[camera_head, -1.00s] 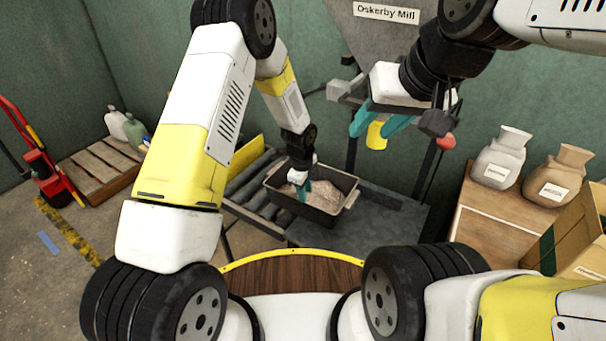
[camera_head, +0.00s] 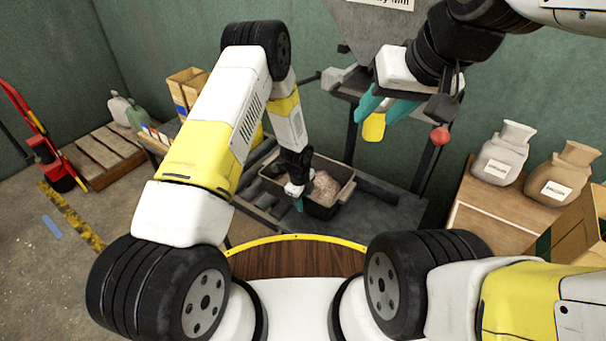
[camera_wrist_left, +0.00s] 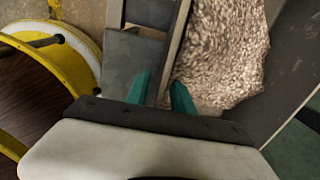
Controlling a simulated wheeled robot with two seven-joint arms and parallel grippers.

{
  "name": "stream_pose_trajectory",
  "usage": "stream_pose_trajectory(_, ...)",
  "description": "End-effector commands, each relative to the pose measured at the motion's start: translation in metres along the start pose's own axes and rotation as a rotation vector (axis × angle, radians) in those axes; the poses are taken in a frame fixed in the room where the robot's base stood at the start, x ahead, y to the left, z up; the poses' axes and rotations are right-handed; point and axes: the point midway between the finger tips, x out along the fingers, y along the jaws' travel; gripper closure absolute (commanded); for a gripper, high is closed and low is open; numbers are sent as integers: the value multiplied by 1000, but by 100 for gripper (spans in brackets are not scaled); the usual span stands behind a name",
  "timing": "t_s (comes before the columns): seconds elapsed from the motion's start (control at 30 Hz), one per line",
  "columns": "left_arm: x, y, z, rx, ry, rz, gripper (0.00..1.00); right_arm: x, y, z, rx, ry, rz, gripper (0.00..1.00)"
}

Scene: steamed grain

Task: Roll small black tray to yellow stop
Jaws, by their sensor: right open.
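The small black tray (camera_head: 322,211), heaped with pale grain, sits on a roller conveyor. My left gripper (camera_head: 298,204) is at its near side. In the left wrist view the fingers of my left gripper (camera_wrist_left: 160,80) straddle a tray wall (camera_wrist_left: 174,48), one finger on the grain side. The fingers are close to the wall, but I cannot tell whether they clamp it. A yellow plate, perhaps the yellow stop (camera_head: 258,136), shows beyond the tray's left end, mostly hidden by my left arm. My right gripper (camera_head: 384,107) is open beside a yellow tab (camera_head: 374,127) under the hopper.
Rollers (camera_head: 262,155) run left of the tray. The hopper (camera_head: 372,35) and a red knob (camera_head: 440,135) are above right. Sacks (camera_head: 505,155) stand on a wooden crate at right.

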Motion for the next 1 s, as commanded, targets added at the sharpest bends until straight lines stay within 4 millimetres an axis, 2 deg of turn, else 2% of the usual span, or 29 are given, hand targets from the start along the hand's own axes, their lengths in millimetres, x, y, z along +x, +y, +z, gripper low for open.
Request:
stream_pose_trajectory(0.17,0,0,0,0,0,0,71,0,0,0,0,0,0,59)
stream_pose_trajectory(0.33,0,0,0,-1,0,0,100,0,0,0,0,0,0,59)
stream_pose_trajectory(1.0,-1,0,0,0,0,0,100,0,0,0,0,0,0,59)
